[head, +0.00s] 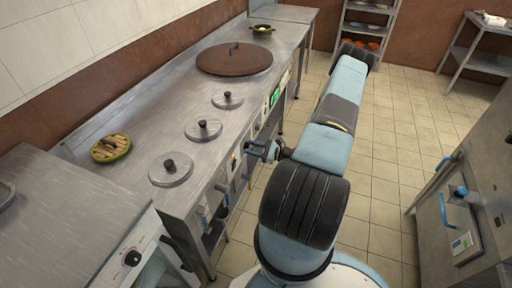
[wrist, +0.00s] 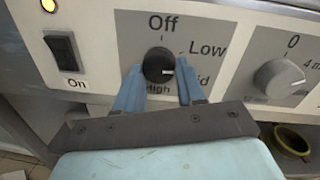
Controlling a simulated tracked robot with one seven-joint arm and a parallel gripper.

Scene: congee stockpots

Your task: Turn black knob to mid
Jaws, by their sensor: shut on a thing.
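The black knob (wrist: 158,65) sits on the pale front panel, in the middle of the wrist view. Around it are printed Off at the top, Low at upper right, a partly hidden label ending in "id" at right, and High below. A small white mark on the knob points right and slightly down, roughly toward the "id" label. My gripper (wrist: 160,68) is shut on the black knob, one blue finger on each side. In the head view my gripper (head: 262,150) is at the counter's front panel, and I cannot make out the knob there.
A black On switch (wrist: 62,50) is left of the knob, and a grey numbered dial (wrist: 278,78) is close on the right. The steel counter (head: 130,185) holds several round lids. The tiled floor (head: 390,150) right of my arm is clear.

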